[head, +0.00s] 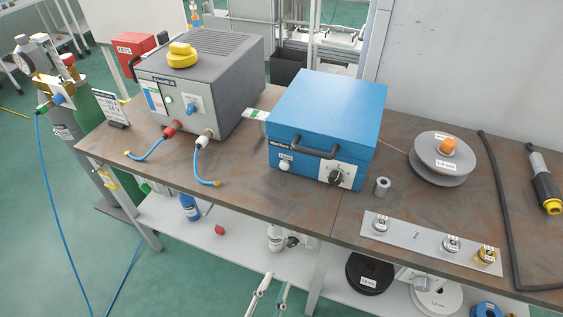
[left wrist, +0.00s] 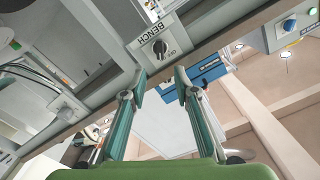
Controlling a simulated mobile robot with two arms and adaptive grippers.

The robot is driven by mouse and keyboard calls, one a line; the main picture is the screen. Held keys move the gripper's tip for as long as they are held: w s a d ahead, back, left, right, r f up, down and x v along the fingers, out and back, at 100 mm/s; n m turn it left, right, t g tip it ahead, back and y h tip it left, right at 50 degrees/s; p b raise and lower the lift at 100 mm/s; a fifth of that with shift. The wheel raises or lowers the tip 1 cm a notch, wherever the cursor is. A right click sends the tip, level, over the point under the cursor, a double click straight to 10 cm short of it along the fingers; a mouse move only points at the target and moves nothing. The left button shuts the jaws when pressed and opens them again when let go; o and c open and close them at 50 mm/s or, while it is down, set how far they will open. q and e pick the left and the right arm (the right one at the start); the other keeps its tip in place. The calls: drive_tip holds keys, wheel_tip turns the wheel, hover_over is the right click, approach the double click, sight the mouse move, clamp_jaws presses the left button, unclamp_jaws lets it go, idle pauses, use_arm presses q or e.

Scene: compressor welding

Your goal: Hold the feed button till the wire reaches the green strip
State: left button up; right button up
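The blue wire feeder box (head: 328,115) stands on the brown bench with its lid shut. A round white button (head: 285,165) sits low on its front, left of a black dial (head: 335,176). A small pale plate with a green strip (head: 257,114) sticks out at the feeder's left side. I cannot make out any wire end there. My left gripper (head: 276,280) is low in front of the bench, well apart from the button. Its fingers are spread and empty, as the left wrist view (left wrist: 160,84) also shows. My right gripper is not in view.
A grey power source (head: 205,75) stands left of the feeder, with blue cables in front. A wire spool (head: 437,165), a grey cylinder (head: 382,187), a tray of small parts (head: 418,242) and a torch (head: 545,185) lie to the right. A lower shelf (head: 250,250) holds bottles and spools.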

use_arm(q)
clamp_jaws()
idle(1.2)
